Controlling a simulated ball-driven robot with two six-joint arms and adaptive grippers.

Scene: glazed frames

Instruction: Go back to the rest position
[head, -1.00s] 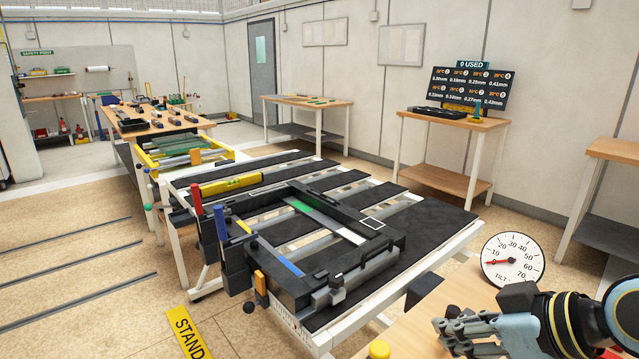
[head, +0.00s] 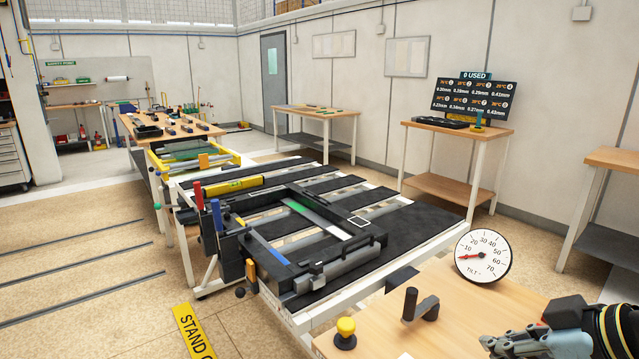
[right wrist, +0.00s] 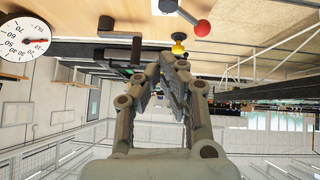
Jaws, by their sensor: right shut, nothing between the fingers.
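My right gripper (head: 496,346) is at the lower right of the head view, over the wooden bench top. In the right wrist view its two fingers (right wrist: 172,62) lean together at the tips with nothing between them, so it is shut and empty. That view looks upside down. My left gripper is not in the head view. The black frame (head: 310,235) lies flat on the slatted tilting table (head: 440,222), apart from the gripper.
The wooden bench (head: 450,310) carries a yellow knob (head: 345,328), a dark lever handle (head: 411,303) and a tilt dial (head: 483,255). A results board (head: 474,97) stands on a back table. A yellow floor strip (head: 192,330) lies at the lower left, with open floor beyond.

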